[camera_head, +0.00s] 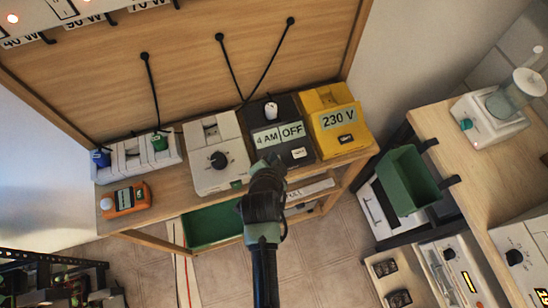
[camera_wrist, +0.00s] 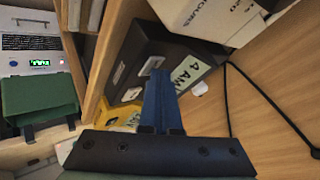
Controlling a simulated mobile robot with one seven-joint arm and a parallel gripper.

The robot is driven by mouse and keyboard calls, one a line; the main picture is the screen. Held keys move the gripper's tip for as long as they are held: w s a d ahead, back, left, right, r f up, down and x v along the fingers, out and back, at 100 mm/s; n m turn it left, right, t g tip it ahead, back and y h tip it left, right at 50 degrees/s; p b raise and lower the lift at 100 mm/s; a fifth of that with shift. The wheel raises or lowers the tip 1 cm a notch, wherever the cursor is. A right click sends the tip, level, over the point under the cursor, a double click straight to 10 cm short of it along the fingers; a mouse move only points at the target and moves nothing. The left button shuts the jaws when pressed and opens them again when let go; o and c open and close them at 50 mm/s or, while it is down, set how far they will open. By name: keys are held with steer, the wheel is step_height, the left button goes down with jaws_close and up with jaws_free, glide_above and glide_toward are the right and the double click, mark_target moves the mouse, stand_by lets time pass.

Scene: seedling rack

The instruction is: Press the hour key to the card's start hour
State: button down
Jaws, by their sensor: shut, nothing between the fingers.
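The black timer box (camera_head: 287,113) stands on the bench, with a display (camera_head: 279,135) reading "4 AM" and "OFF". A white key (camera_head: 298,153) shows below "OFF". My gripper (camera_head: 276,160) is over the box's lower front edge and hides the area below "4 AM". In the wrist view, the shut blue fingers (camera_wrist: 157,80) are empty and point at the black box beside its "4 AM" label (camera_wrist: 187,74). A pale key (camera_wrist: 132,94) shows left of the fingers. I cannot tell whether the fingertips touch a key. I cannot make out a start-hour card.
A white box with a black dial (camera_head: 218,158) stands left of the timer. A yellow box (camera_head: 336,121) showing "230 V" stands right. An orange meter (camera_head: 124,200) lies at the bench's left end. Cables hang on the wood panel behind. A green bin (camera_head: 408,178) is at the right.

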steer(key=shift+r+p, duration=0.7)
steer(key=shift+r, duration=0.1)
step_height(320, 180, up, 5)
steer(key=p, duration=0.4)
stand_by(1.0)
